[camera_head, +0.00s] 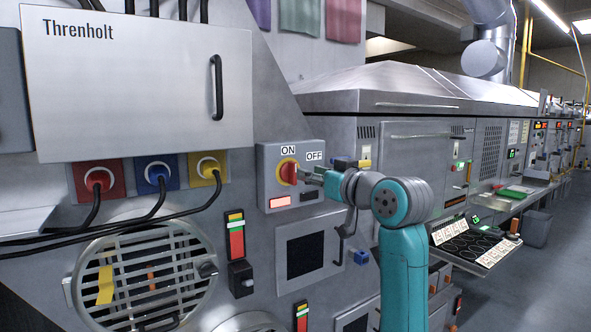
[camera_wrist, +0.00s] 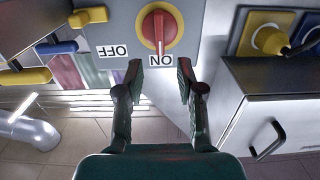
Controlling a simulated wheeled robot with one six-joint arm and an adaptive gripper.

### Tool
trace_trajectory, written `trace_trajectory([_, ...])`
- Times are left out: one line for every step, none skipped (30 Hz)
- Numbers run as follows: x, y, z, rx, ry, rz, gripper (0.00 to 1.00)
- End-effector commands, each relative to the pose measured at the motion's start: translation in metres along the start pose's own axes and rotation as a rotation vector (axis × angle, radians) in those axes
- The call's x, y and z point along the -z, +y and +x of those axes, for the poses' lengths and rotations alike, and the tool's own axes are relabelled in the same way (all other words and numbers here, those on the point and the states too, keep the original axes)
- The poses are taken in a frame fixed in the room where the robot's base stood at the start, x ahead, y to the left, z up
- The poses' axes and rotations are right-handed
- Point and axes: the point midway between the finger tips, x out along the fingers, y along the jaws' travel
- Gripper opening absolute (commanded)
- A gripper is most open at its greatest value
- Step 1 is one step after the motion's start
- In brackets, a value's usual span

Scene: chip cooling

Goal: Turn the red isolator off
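The red isolator (camera_head: 288,172) is a red rotary knob on a yellow ring, on a grey switch box (camera_head: 266,158) with ON and OFF labels. In the wrist view, which is upside down, the red isolator (camera_wrist: 158,29) has its handle upright, in line with the ON label; OFF is off to one side. My gripper (camera_head: 305,175) is in front of the box, close to the knob's right side. In the wrist view my gripper (camera_wrist: 160,72) is open and empty, its fingers apart and short of the knob. Contact is not visible.
A red lit indicator (camera_head: 280,202) and a dark one (camera_head: 308,196) sit below the knob. Left are a cabinet marked Threnholt (camera_head: 140,90), coloured sockets with black cables, and a round grille (camera_head: 145,275). Machines and a tray (camera_head: 470,242) stand right.

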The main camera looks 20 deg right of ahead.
Motion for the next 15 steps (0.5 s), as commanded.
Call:
trace_trajectory([0.0,-0.001,0.01,0.002,-0.002,0.0,0.38])
trace_trajectory([0.0,-0.001,0.016,0.001,-0.001,0.0,0.38])
trace_trajectory([0.0,-0.001,0.023,0.001,-0.002,0.001,0.38])
trace_trajectory([0.0,-0.001,0.028,0.002,-0.002,0.001,0.38])
trace_trajectory([0.0,-0.001,0.034,0.002,-0.002,0.002,0.38])
trace_trajectory([0.0,-0.001,0.04,0.002,-0.001,0.001,0.38])
trace_trajectory([0.0,-0.001,0.045,0.002,-0.002,0.001,0.38])
trace_trajectory([0.0,-0.001,0.049,0.001,-0.001,0.0,0.38])
trace_trajectory([0.0,0.0,0.054,0.0,-0.001,0.0,0.38])
trace_trajectory([0.0,0.0,0.058,0.0,-0.001,0.0,0.38])
trace_trajectory([0.0,0.0,0.061,0.0,-0.001,0.0,0.38])
trace_trajectory([0.0,0.0,0.065,0.0,-0.001,0.0,0.38])
trace_trajectory([0.0,0.0,0.067,0.0,0.0,0.0,0.38])
trace_trajectory([0.0,0.0,0.069,0.0,0.0,0.0,0.38])
trace_trajectory([0.0,0.0,0.071,0.0,0.0,0.0,0.38])
